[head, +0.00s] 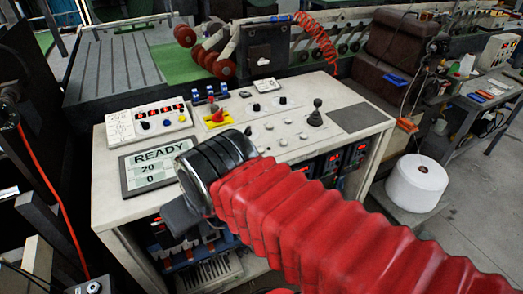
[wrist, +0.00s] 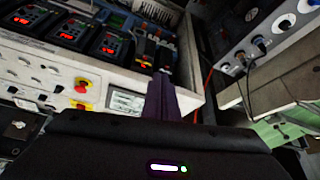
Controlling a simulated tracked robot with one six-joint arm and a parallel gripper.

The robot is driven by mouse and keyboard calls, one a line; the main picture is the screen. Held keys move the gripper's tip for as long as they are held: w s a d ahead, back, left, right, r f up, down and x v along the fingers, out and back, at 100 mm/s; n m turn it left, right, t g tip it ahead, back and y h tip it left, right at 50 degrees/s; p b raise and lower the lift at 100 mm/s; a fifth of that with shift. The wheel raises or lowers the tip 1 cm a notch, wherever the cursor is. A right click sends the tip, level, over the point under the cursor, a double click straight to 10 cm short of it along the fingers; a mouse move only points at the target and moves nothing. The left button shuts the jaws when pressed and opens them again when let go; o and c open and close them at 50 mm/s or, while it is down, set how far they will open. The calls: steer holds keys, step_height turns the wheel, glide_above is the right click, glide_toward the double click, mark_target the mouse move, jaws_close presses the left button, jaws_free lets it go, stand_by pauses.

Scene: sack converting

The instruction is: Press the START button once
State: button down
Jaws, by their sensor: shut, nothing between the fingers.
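A light-grey control console (head: 105,205) stands in front of me. Its sloped top holds a display (head: 155,166) reading READY, 20 and 0. Right of the display are several small pale round buttons (head: 270,127); their labels are too small to read, so I cannot tell which is START. My gripper (head: 180,216) is at the console's front edge, just below the display, apart from the buttons. In the wrist view its dark fingers (wrist: 165,85) are shut and empty, with the display (wrist: 126,100) beside them. My red-sleeved arm hides part of the console front.
Machinery stands behind the console.

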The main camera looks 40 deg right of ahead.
steer(key=r+m+t, duration=0.1)
steer(key=m+t, duration=0.3)
steer(key=m, duration=2.4)
glide_above(261, 150)
steer(key=s, duration=0.1)
steer(key=shift+s+h, duration=0.1)
steer(key=shift+h, duration=0.3)
steer(key=shift+f, duration=0.1)
steer(key=shift+f, duration=4.25)
